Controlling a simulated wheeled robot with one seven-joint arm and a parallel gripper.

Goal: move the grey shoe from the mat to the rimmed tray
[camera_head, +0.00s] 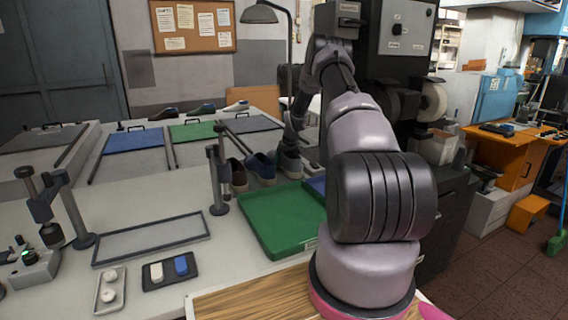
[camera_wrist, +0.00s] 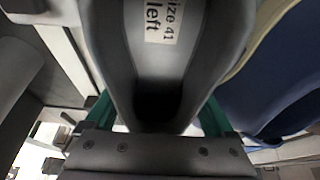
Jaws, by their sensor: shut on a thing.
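My gripper (camera_wrist: 158,118) is shut on the grey shoe (camera_wrist: 220,50), with a green fingertip on each side of it. A label inside the shoe reads size 41 left. In the head view the grey shoe (camera_head: 289,163) hangs or stands at the right end of a row of shoes; I cannot tell whether its sole touches the surface. My arm hides part of that area. A green rimmed tray (camera_head: 262,236) lies nearer, in front of the row, and looks empty. The mat under the shoes is not clear to see.
A blue shoe (camera_head: 262,166) stands close left of the grey one, and also shows in the wrist view (camera_wrist: 275,75). A dark red shoe (camera_head: 238,174) is further left. A post (camera_head: 217,180) stands beside them. A grey framed panel (camera_head: 150,238) lies left of the green tray.

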